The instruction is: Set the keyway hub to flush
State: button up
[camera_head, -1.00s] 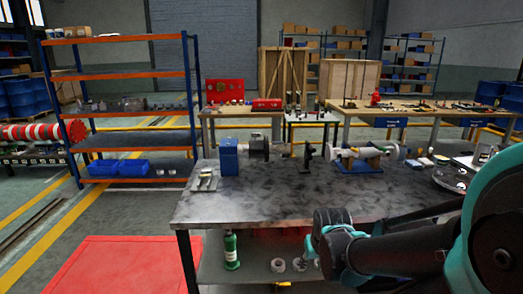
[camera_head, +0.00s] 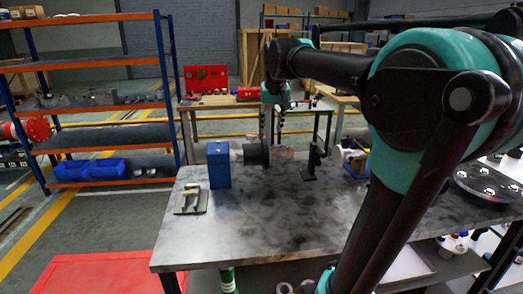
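A blue block (camera_head: 218,166) stands on the metal workbench (camera_head: 240,235) with a pale shaft stub on its right side. A dark round part (camera_head: 256,152), which looks like the hub, sits beside it on the same line. Just right of it is a dull brownish part (camera_head: 283,153), and then a small black upright stand (camera_head: 313,160). I cannot make out the keyway or the hub's exact seating. My gripper (camera_head: 282,122) points down above the hub and brownish part, apparently empty. Its fingers are too small to judge.
A small plate with tools (camera_head: 191,200) lies left of the blue block. A blue cradle with a white part (camera_head: 355,160) stands to the right, partly behind my arm. A round dark tray (camera_head: 488,186) is at the far right. The bench front is clear.

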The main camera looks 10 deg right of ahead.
send_near(267, 156)
jog(key=x, duration=0.9)
jog(key=shift+f, duration=0.15)
grip_shut()
dwell(0.4)
